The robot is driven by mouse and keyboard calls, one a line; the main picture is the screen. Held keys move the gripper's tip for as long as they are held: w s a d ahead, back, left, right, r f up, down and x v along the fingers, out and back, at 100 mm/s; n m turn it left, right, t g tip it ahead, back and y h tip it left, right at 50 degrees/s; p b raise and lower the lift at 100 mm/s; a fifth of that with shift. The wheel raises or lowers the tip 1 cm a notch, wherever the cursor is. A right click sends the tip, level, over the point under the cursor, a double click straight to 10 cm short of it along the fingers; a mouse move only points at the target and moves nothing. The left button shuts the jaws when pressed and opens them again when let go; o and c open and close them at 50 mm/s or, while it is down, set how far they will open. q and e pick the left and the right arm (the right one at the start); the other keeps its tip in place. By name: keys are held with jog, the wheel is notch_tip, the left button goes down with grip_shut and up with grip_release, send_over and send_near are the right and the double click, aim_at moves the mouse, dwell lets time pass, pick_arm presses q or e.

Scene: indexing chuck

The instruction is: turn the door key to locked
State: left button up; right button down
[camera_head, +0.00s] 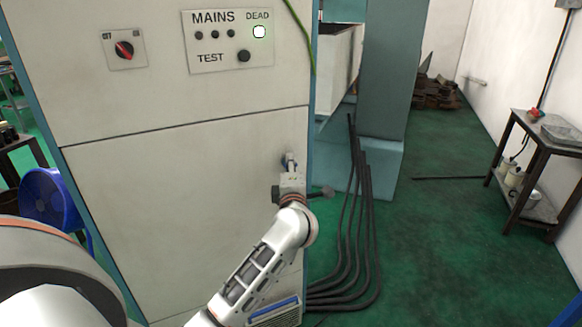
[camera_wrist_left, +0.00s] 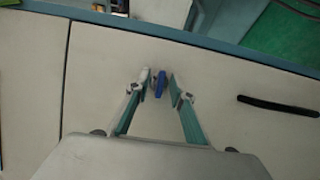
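The door key shows as a blue piece (camera_wrist_left: 160,83) standing edge-on from the pale door (camera_wrist_left: 110,60) in the left wrist view. My left gripper (camera_wrist_left: 158,77) has one finger on each side of it. The fingers are parted, with narrow gaps seeming to show beside the key, so I see no clear grip. In the head view my left gripper (camera_head: 290,160) is against the lower front of the cabinet (camera_head: 170,215), near its right edge. There it mostly hides the key. The key's lock markings are not visible. My right gripper is not in view.
The panel above has a red-and-black switch (camera_head: 124,50), a TEST button (camera_head: 244,56) and a lit lamp (camera_head: 260,32) under DEAD. Dark cables (camera_head: 360,230) run down right of the cabinet. A side table (camera_head: 550,140) stands far right; green floor (camera_head: 450,240) is open between.

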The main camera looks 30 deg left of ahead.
pick_arm(q)
jog(key=shift+w+a, duration=0.1)
jog(key=shift+w, duration=0.05)
grip_shut()
